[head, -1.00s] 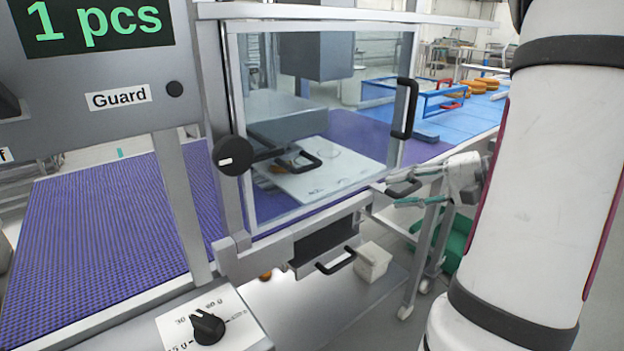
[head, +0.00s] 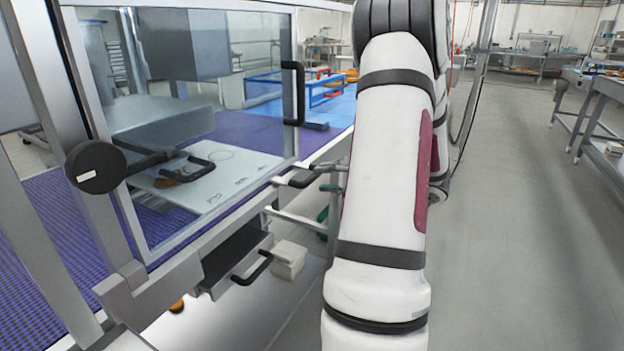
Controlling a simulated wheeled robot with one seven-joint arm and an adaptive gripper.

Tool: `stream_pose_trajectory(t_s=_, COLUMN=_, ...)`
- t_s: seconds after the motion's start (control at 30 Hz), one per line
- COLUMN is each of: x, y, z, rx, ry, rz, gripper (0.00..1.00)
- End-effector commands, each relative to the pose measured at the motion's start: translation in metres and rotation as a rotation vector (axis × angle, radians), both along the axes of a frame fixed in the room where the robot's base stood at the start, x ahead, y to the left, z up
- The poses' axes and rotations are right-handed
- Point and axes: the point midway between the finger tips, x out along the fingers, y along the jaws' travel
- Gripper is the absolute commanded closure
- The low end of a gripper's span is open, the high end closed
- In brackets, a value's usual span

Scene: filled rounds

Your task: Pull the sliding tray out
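A white tray-like plate (head: 225,185) shows through the clear guard panel (head: 255,70), with a dark handle piece lying over it. A black handle (head: 300,179) sticks out past the frame at the plate's right end; I cannot tell for sure that it belongs to the plate. My gripper (head: 331,188) is almost wholly hidden behind my arm. Only a small greenish bit that looks like a fingertip shows, just right of that handle. Whether the fingers are open, shut or touching the handle is hidden.
A dark drawer-like box (head: 236,256) with a black handle sits below the frame, beside a small white box (head: 289,260). A black knob (head: 95,167) is at left. A blue rack (head: 290,88) stands behind the guard. The grey floor (head: 510,220) at right is clear.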

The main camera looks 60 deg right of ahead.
Motion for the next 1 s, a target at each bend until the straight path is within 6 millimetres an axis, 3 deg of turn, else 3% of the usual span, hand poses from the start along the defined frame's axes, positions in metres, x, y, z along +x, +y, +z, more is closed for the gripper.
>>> stream_pose_trajectory(t_s=0.1, x=0.020, y=0.002, z=-0.005, rx=0.001, ry=0.000, rz=0.003, gripper=0.66)
stream_pose_trajectory(t_s=0.3, x=0.041, y=0.003, z=-0.009, rx=0.000, ry=0.001, rz=0.001, gripper=0.66)
stream_pose_trajectory(t_s=0.67, x=0.046, y=0.003, z=-0.010, rx=0.001, ry=0.001, rz=-0.001, gripper=0.66)
stream_pose_trajectory(t_s=0.7, x=0.046, y=0.004, z=-0.010, rx=0.001, ry=0.001, rz=-0.001, gripper=0.68)
stream_pose_trajectory(t_s=0.83, x=0.046, y=0.004, z=-0.010, rx=0.001, ry=0.001, rz=-0.001, gripper=0.97)
stream_pose_trajectory(t_s=1.0, x=0.046, y=0.003, z=-0.010, rx=0.001, ry=0.001, rz=-0.001, gripper=1.00)
